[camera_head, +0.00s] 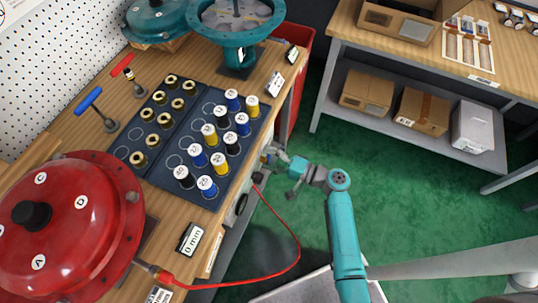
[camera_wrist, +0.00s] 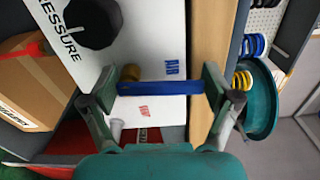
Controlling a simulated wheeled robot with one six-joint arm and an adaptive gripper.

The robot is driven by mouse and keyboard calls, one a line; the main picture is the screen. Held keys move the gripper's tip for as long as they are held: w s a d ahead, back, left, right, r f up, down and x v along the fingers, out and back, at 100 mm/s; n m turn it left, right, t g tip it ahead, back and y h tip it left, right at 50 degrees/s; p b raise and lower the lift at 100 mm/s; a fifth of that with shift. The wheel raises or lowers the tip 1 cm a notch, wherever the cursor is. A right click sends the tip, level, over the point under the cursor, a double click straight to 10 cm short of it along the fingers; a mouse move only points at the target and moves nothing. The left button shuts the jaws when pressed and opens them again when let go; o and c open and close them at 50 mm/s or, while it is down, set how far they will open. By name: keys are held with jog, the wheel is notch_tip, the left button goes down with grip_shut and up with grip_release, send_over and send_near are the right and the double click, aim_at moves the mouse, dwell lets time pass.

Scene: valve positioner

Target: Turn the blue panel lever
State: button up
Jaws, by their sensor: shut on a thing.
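The blue panel lever (camera_wrist: 160,88) shows in the wrist view as a blue bar lying across the picture, with a brass-coloured fitting (camera_wrist: 131,72) near its left end. It is mounted on a white panel (camera_wrist: 150,45). My gripper (camera_wrist: 158,92) has one finger at each end of the bar and is shut on it. In the head view my gripper (camera_head: 272,158) is at the front side of the workbench, below the top's edge; the lever cannot be made out there.
The panel carries a black knob (camera_wrist: 93,22) and small blue and red lettering. A red hose (camera_head: 290,262) loops from the bench front near my arm. A red domed actuator (camera_head: 70,225) and several labelled spools stand on the bench.

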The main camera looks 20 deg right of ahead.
jog(key=shift+s+a+n, duration=0.1)
jog(key=shift+a+n, duration=0.05)
jog(key=shift+n, duration=0.35)
jog(key=o, duration=1.4)
jog(key=shift+o, duration=0.2)
jog(key=shift+s, duration=0.1)
jog(key=v, duration=1.2)
jog(key=shift+a, duration=0.15)
